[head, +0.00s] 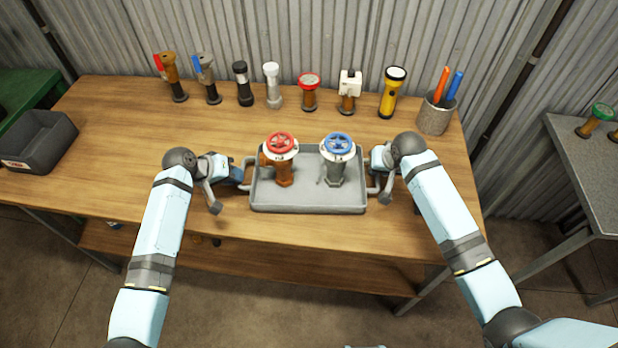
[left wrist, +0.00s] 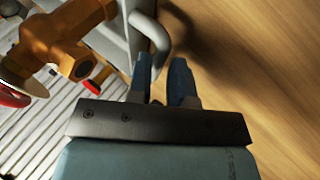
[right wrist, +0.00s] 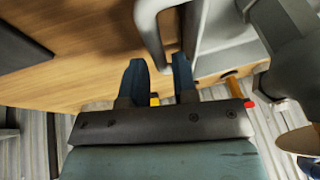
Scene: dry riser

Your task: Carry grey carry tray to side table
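The grey carry tray (head: 308,208) rests on the wooden workbench with a looped handle at each end. A valve with a red wheel (head: 281,145) and an orange-brown body stands in it on the left; a grey valve with a blue wheel (head: 339,146) stands on the right. My left gripper (head: 240,176) is at the left handle (left wrist: 158,38); its fingers (left wrist: 160,75) are apart, with the handle reaching between them. My right gripper (head: 378,180) is at the right handle (right wrist: 150,30); its fingers (right wrist: 160,75) are likewise apart around the handle's end. The grey side table (head: 585,165) stands at right.
Several valves and fittings, a yellow flashlight (head: 392,92) and a pen cup (head: 436,113) line the back of the workbench (head: 130,130). A dark bin (head: 40,143) is at its left end. A green-topped valve (head: 595,120) stands on the side table's back; its front is clear.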

